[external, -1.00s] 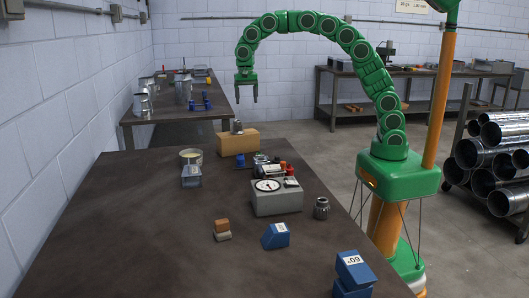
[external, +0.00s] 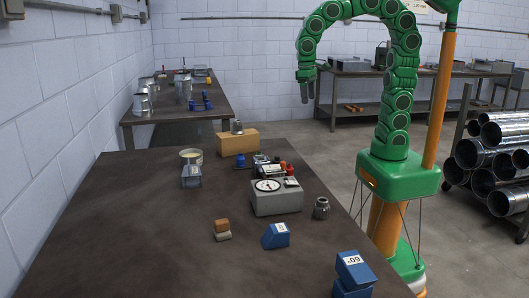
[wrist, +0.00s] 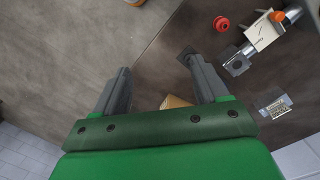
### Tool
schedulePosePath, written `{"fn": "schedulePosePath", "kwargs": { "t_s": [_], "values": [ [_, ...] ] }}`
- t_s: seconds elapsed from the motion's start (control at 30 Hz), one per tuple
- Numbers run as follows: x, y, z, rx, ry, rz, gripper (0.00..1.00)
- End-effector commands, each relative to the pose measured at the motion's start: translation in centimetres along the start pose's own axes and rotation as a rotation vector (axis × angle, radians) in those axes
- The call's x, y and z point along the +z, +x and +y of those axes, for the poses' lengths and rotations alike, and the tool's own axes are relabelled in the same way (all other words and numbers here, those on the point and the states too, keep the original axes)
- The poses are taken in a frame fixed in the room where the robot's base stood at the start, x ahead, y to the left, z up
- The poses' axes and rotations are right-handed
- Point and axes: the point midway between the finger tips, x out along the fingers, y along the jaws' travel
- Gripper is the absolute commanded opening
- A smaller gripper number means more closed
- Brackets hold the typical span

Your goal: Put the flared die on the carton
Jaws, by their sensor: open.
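The tan carton (external: 238,144) stands at the far end of the brown table. A small grey metal piece (external: 238,128) with a narrower top sits upright on it. Another grey metal piece (external: 321,208) stands near the table's right edge. I cannot tell for sure which of the two is the flared die. My gripper (external: 304,92) hangs above and to the right of the carton, clear of the table. In the wrist view my gripper (wrist: 160,82) has its fingers apart with nothing between them. A tan corner, probably the carton (wrist: 176,101), shows beyond the fingers, mostly hidden.
A grey dial scale (external: 277,200) stands mid-table. Blue blocks (external: 275,236) and small stacked brown and grey blocks (external: 222,229) lie nearer. The left half of the table is clear.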

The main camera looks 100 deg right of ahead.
Motion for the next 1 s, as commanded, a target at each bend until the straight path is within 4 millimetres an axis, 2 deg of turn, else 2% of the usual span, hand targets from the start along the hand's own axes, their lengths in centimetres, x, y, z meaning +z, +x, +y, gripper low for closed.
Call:
{"fn": "schedulePosePath", "kwargs": {
  "t_s": [0.1,0.3,0.6,0.8,1.0],
  "values": [
    [3.5,0.6,1.1,0.006,-0.107,-0.008,0.73],
    [8.7,2.0,3.0,0.015,-0.286,-0.021,0.73],
    [15.7,4.9,6.6,0.029,-0.549,-0.035,0.73],
    [18.4,6.4,8.4,0.038,-0.660,-0.042,0.73],
    [19.2,6.9,8.8,0.037,-0.697,-0.046,0.73]
  ]
}}
